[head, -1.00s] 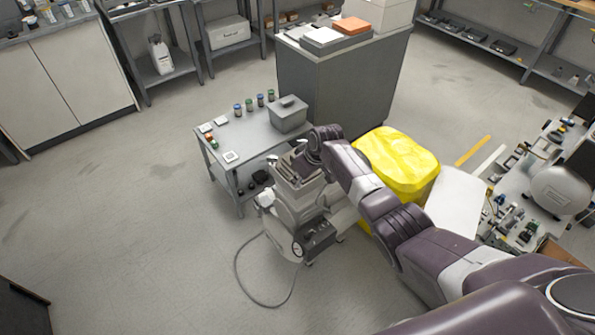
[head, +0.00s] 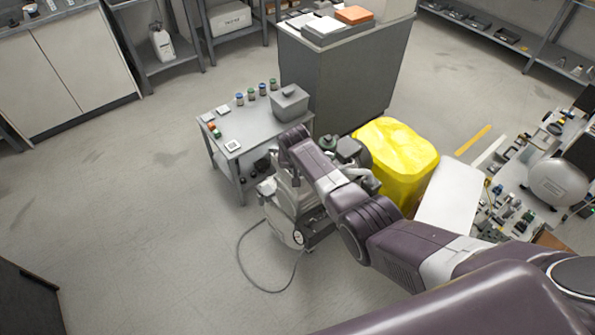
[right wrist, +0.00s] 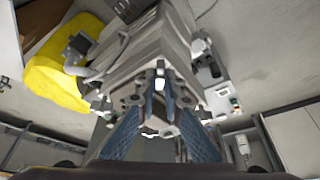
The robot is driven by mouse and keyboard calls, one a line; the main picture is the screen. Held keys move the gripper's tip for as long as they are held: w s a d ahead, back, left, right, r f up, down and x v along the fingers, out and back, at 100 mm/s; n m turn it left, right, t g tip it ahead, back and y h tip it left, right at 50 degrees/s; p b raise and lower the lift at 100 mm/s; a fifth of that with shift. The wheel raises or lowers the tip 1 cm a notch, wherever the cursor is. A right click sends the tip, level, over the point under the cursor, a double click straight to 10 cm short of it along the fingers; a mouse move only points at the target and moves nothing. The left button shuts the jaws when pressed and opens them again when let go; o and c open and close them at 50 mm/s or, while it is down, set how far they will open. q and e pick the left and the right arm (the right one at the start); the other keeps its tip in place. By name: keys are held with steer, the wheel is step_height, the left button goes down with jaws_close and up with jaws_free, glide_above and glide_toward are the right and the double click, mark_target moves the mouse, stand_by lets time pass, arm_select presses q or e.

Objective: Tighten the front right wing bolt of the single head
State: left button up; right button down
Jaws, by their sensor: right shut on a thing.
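The compressor (head: 283,207), pale grey with a hose, stands on the floor beside the small grey table. My right arm passes over it and hides much of its head in the head view. In the right wrist view the ribbed grey head (right wrist: 165,40) fills the upper middle. My right gripper (right wrist: 159,88), with blue textured fingers, is shut on a small pale wing bolt (right wrist: 160,76) at the near edge of the head. The fingers cover most of the bolt, so its angle is unclear. My left gripper is in neither view.
A grey table (head: 233,128) with small jars and a grey box (head: 289,103) stands behind the compressor. A yellow bin (head: 398,158) is close on its right. A hose (head: 262,288) lies on the floor in front.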

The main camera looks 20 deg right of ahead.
steer(key=shift+m, duration=0.5)
steer(key=c, duration=2.1)
jaws_free()
steer(key=v, duration=1.2)
steer(key=shift+w+a, duration=0.2)
steer(key=shift+a, duration=0.05)
